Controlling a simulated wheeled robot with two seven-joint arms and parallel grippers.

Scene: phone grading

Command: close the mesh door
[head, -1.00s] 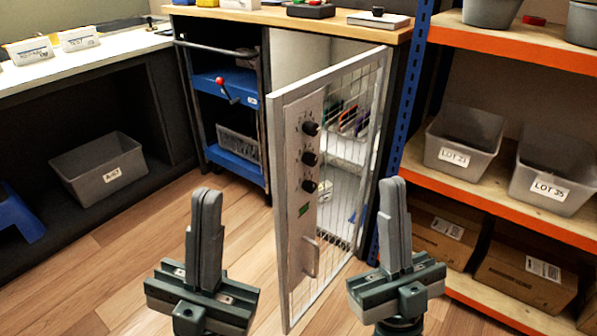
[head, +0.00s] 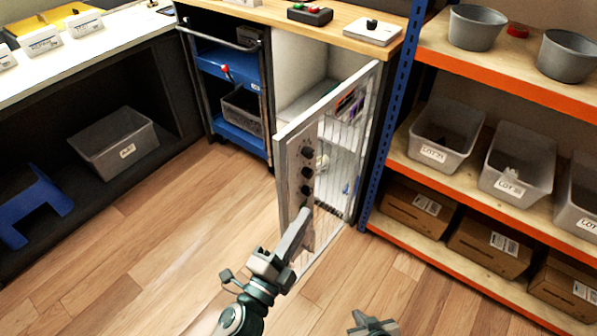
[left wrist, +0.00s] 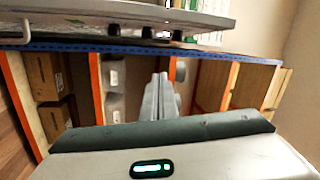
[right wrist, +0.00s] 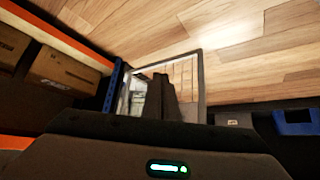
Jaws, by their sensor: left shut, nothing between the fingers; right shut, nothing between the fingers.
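The mesh door (head: 348,128) stands open at the front of a cabinet under the wooden counter. Its pale metal frame carries a plate with several black knobs (head: 306,172). The door's edge and knobs also cross the top of the left wrist view (left wrist: 120,18). My left gripper (head: 303,214) is shut and empty, its tips in front of the lower part of the door's plate; I cannot tell if they touch. It hides the handle area. My right gripper (head: 372,323) is shut and empty at the bottom edge, low and apart from the door.
Right of the door, a blue post (head: 381,150) and an orange-edged shelf (head: 450,184) hold grey bins and cartons. A blue cart (head: 240,138) stands left of the cabinet. A blue stool (head: 30,205) is at far left. The wooden floor in front is clear.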

